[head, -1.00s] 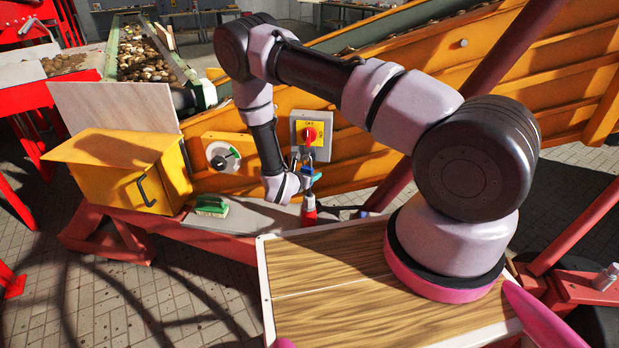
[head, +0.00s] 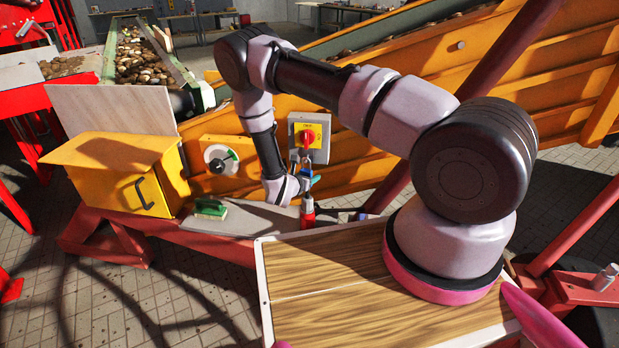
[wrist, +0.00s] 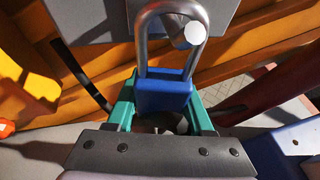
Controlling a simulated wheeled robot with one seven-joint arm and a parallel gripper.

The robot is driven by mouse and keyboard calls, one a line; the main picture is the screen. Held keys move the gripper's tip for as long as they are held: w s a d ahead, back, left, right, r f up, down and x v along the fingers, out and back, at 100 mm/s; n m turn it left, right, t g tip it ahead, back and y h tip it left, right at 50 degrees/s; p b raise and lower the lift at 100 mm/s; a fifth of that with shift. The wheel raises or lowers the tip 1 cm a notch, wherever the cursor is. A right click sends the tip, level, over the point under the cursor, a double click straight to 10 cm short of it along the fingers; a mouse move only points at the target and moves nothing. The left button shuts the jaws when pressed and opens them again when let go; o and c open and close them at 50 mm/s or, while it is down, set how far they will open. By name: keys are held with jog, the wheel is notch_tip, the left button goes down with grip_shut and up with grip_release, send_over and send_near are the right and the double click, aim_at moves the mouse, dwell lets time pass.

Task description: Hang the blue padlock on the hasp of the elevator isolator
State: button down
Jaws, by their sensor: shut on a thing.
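The blue padlock (wrist: 164,92) is upright between the teal fingers of my gripper (wrist: 165,108) in the wrist view, with its steel shackle upward. A pale round end shows inside the shackle's arch; I cannot tell whether it belongs to the shackle or the hasp. In the head view the padlock (head: 306,170) is small, just under the isolator (head: 322,148), a grey box with a yellow plate and red knob. My gripper (head: 312,183) is shut on the padlock there. A grey panel (wrist: 105,18) lies behind the shackle in the wrist view. The hasp is not clearly visible.
A yellow cabinet (head: 115,172) with a black handle stands at left. A green-handled brush (head: 210,208) lies on the grey ledge (head: 240,220). A red connector (head: 308,216) stands just below my gripper. The orange conveyor wall (head: 400,150) is close behind.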

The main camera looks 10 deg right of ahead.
jog(key=shift+c, duration=1)
grip_release()
